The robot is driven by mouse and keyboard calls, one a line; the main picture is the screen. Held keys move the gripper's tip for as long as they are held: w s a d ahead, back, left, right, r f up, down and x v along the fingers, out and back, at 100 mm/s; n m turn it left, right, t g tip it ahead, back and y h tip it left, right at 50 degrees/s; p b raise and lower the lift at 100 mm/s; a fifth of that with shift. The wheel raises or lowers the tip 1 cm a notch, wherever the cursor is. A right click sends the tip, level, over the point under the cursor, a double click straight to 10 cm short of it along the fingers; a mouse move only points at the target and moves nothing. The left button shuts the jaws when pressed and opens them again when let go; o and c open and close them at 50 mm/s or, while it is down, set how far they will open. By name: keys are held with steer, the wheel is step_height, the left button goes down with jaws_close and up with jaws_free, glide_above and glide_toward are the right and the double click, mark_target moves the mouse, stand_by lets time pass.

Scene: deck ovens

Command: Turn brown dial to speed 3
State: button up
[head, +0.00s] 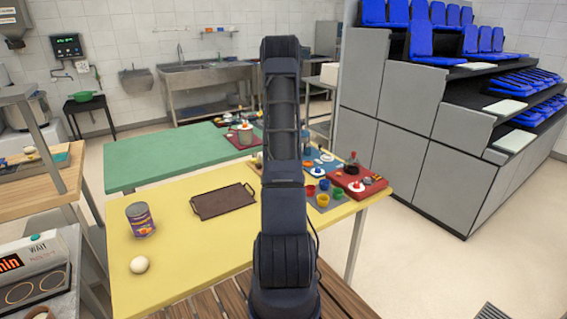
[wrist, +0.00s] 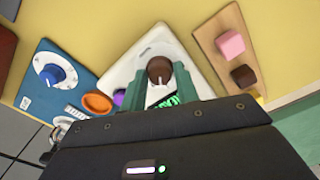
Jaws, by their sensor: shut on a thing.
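The brown dial (wrist: 159,70) is a round knob with a pale pointer mark, on a white panel (wrist: 150,42) in the wrist view. My gripper (wrist: 160,80) has its two green fingers on either side of the dial, closed on it. Part of the white panel's lower face, with a green display, is hidden by my gripper. In the head view my arm covers the place of the dial, and my gripper does not show.
A blue panel with a blue dial (wrist: 54,74) is left of the white one, with orange and purple pieces between. A wooden board (wrist: 226,50) with pink and brown blocks is right. A brown tray (head: 223,201), a can (head: 141,220) and an egg-like ball (head: 139,265) sit on the yellow table.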

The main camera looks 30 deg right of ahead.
steer(key=m, duration=0.4)
steer(key=shift+m, duration=0.3)
stand_by(0.3)
steer(key=shift+f, duration=0.1)
steer(key=o, duration=1)
steer(key=shift+c, duration=0.2)
step_height(320, 180, up, 11)
